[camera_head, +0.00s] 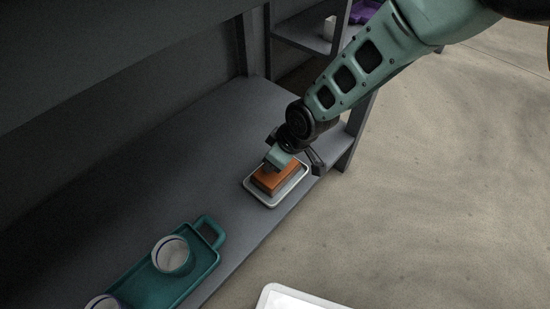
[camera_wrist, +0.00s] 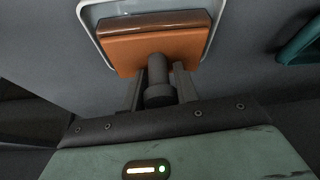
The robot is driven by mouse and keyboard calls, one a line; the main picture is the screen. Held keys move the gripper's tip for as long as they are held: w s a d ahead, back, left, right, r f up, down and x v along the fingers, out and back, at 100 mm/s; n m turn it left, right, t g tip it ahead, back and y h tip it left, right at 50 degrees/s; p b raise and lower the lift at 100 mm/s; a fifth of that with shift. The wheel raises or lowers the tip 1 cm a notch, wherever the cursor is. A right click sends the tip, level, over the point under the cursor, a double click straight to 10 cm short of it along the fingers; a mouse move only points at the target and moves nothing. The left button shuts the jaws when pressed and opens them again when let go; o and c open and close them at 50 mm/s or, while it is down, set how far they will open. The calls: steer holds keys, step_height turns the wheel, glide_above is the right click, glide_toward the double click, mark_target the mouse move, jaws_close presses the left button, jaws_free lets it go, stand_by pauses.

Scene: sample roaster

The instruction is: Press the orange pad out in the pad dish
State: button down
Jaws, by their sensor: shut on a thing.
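The orange pad (camera_head: 273,178) is a thick block lying within the white-rimmed pad dish (camera_head: 293,192) on the grey shelf. In the wrist view the pad (camera_wrist: 155,47) fills the top middle, with the dish rim (camera_wrist: 86,16) around its far part. In the wrist view my gripper (camera_wrist: 158,88) is shut on a dark grey knob (camera_wrist: 158,70) at the pad's edge. Whether the pad's underside touches the dish floor is hidden.
A teal tray (camera_head: 212,229) with a white cup (camera_head: 171,254) and a second cup (camera_head: 103,302) stands on the shelf at lower left. A shelf post (camera_head: 357,135) rises right of the dish. A white object (camera_head: 295,300) shows at the bottom edge. Bare shelf lies left of the dish.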

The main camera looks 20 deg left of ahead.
steer(key=shift+f, duration=0.7)
stand_by(1.6)
step_height(320, 180, up, 6)
steer(key=p, duration=0.5)
steer(key=shift+r, duration=0.1)
